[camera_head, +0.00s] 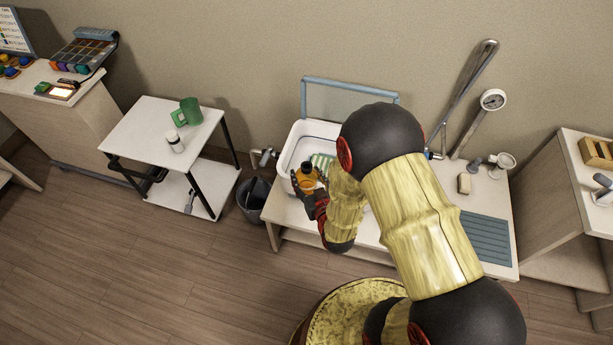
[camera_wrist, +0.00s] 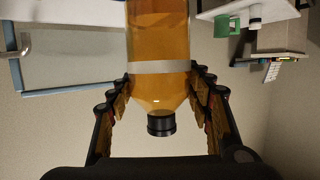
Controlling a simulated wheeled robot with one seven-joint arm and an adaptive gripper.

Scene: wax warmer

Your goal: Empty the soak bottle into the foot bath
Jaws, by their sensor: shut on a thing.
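The soak bottle (camera_head: 305,180) is amber with a dark cap or collar. In the wrist view the bottle (camera_wrist: 158,88) shows a pale band and stands between the fingers; that picture is upside down. My gripper (camera_head: 313,190) is shut on the bottle's sides, with fingers on both sides in the wrist view (camera_wrist: 162,85). The bottle looks roughly upright in the head view, at the front left of the foot bath. The foot bath (camera_head: 299,132) is a white tub with a dark rim line and something green-striped inside. My arm hides its right part.
A blue-framed panel (camera_head: 350,88) stands behind the bath. A tap (camera_head: 263,157) and a dark bin (camera_head: 252,200) are at its left. A white side table (camera_head: 147,134) bears a green mug (camera_head: 188,112) and a small white jar (camera_head: 175,142). A teal mat (camera_head: 486,238) lies at right.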

